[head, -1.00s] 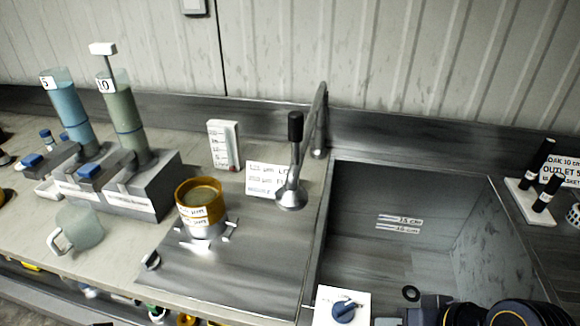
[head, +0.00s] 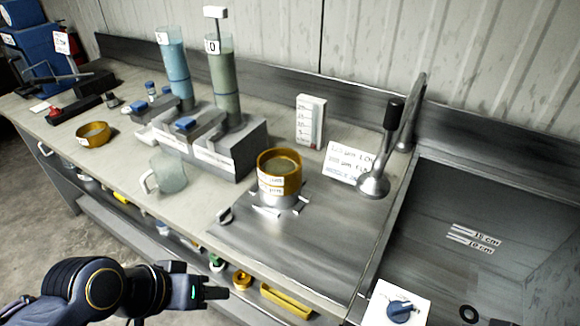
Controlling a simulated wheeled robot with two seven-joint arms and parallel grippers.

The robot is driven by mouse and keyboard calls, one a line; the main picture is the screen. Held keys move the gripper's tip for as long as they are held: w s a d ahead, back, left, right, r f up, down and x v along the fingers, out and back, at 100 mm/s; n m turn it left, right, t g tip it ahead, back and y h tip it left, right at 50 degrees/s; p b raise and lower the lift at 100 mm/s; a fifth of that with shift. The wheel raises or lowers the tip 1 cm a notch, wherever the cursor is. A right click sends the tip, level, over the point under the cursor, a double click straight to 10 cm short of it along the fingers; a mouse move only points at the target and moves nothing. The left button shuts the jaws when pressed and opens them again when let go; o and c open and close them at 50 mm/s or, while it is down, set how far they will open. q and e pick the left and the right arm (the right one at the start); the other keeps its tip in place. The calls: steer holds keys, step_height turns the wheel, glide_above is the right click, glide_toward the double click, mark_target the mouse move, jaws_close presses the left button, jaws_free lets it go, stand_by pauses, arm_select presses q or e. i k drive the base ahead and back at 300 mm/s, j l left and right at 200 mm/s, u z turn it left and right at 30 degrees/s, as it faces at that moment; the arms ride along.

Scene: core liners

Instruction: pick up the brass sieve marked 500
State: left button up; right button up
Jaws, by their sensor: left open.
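A brass sieve stack (head: 279,172) stands upright on a metal stand on the steel drainboard; its white labels are too small to read surely. A separate low brass ring, seemingly a sieve (head: 93,134), sits alone on the bench further left, its mark unreadable. I cannot tell which sieve is marked 500. My left gripper (head: 208,286) is open and empty in front of the bench at the lower left, well apart from both sieves. My right gripper is out of view.
A clear jug (head: 168,175) stands between the lone ring and the stack. Two filled cylinders (head: 224,90) on grey bases stand behind. A shelf below holds yellow items (head: 285,299).

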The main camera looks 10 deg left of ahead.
mark_target(277, 167)
steer(key=i+j, duration=0.1)
steer(key=j, duration=0.25)
steer(key=i+j+u, duration=0.15)
steer(key=j, duration=0.55)
steer(key=i+j+u, duration=0.15)
steer(key=j, duration=0.2)
steer(key=i+j, duration=0.15)
steer(key=j, duration=0.15)
steer(key=i, duration=0.2)
steer(key=j+u, duration=0.05)
